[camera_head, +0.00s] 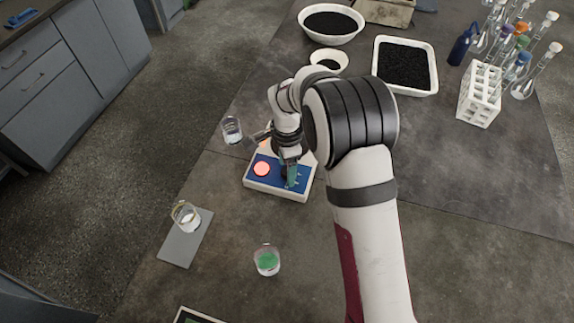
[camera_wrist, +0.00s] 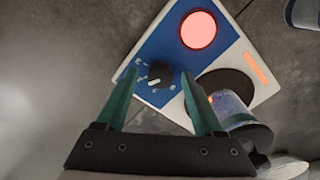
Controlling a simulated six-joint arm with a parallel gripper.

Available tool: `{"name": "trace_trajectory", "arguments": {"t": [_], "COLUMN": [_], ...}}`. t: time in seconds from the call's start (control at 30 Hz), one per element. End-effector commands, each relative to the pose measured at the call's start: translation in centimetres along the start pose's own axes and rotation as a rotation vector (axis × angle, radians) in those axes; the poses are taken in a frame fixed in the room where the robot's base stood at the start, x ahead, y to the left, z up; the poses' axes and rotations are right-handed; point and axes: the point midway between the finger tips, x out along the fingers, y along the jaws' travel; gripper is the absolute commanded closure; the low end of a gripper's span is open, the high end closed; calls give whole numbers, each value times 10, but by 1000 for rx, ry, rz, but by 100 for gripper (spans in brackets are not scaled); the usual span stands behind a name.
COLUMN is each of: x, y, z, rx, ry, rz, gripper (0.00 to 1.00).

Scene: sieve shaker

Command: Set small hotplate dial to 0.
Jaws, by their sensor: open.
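The small hotplate (camera_head: 250,183) is a white-edged box with a blue top and a glowing red-orange disc, below my arm in the head view. In the wrist view the hotplate (camera_wrist: 148,45) shows its black dial (camera_wrist: 159,72) on the blue panel, with small white marks around it. A light pointer mark on the dial appears to point to the lower left; the labels are too small to read. My gripper (camera_wrist: 158,80) is open, its two teal fingers on either side of the dial. Contact with it cannot be told. In the head view my gripper (camera_head: 291,177) hides the dial.
A glass beaker (camera_head: 232,130) stands left of the hotplate. Another beaker (camera_head: 187,217) stands on a grey plate (camera_head: 178,250), and one with green contents (camera_head: 267,261) stands nearer. Black-filled bowls, a tray (camera_head: 433,70) and a tube rack (camera_head: 478,95) are behind.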

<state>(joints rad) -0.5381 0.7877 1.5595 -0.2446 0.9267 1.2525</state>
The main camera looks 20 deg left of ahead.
Motion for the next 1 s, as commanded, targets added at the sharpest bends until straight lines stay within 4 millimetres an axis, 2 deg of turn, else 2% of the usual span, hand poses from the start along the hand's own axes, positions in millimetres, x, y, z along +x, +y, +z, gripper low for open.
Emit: {"name": "trace_trajectory", "arguments": {"t": [0.2, 0.5, 0.6, 1.0], "x": [0, 0, 0, 0], "y": [0, 0, 0, 0], "z": [0, 0, 0, 0], "rx": [0, 0, 0, -58], "ry": [0, 0, 0, 0], "rz": [0, 0, 0, 0], "gripper": [32, 86, 100, 100]}}
